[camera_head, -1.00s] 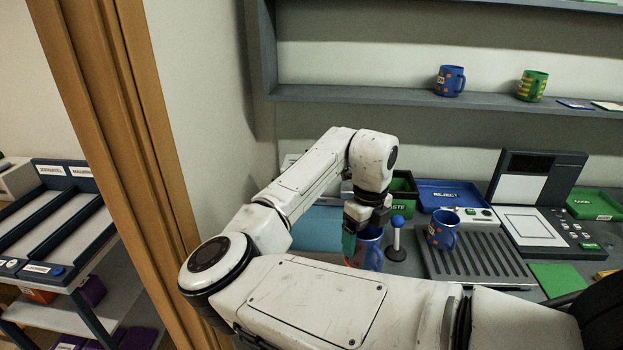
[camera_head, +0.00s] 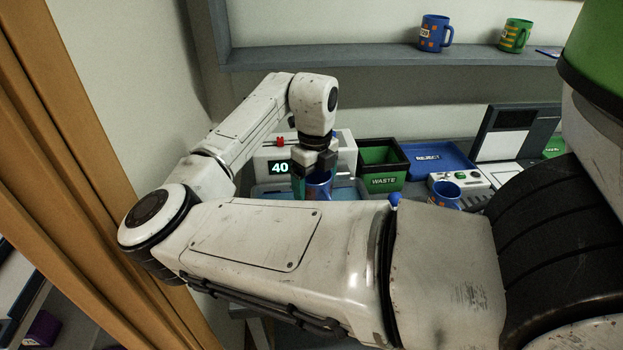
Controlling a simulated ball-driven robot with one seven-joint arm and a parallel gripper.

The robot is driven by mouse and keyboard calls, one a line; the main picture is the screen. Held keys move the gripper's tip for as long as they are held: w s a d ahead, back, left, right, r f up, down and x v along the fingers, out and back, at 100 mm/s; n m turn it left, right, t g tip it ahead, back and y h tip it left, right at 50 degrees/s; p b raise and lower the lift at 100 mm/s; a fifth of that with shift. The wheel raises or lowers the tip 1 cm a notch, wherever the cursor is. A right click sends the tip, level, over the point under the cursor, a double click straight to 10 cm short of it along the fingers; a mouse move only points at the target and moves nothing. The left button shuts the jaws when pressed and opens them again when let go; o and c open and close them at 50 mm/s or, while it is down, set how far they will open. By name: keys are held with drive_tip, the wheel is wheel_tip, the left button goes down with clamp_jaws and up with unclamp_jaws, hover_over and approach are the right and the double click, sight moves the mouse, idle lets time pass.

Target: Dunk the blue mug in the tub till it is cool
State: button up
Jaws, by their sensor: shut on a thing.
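My gripper (camera_head: 311,172) points down and is shut on a blue mug (camera_head: 321,186). The mug's upper part shows beside the teal finger; its lower part is hidden behind my own arm. The light blue tub (camera_head: 348,190) lies around and behind the mug, mostly covered by my arm. The mug is over or within the tub's area; I cannot tell whether its base is in the water. A white unit (camera_head: 343,155) behind the tub has a display (camera_head: 280,168) reading 40.
A green waste bin (camera_head: 383,181) and a blue reject tray (camera_head: 430,157) stand right of the tub. Another blue mug (camera_head: 446,196) sits farther right, near a white button box (camera_head: 467,181). A blue mug (camera_head: 433,33) and a green mug (camera_head: 515,36) stand on the shelf. A wooden post (camera_head: 80,160) is at left.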

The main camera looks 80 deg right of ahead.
wheel_tip(320, 180, down, 3)
drive_tip(key=shift+w+f+b, duration=0.1)
drive_tip(key=shift+b, duration=1.1)
drive_tip(key=shift+f+b, duration=3.05)
drive_tip(key=shift+f, duration=2.15)
drive_tip(key=shift+f, duration=0.25)
drive_tip(key=shift+r, duration=0.15)
drive_tip(key=shift+r+p, duration=4.35)
drive_tip(key=shift+r, duration=1.3)
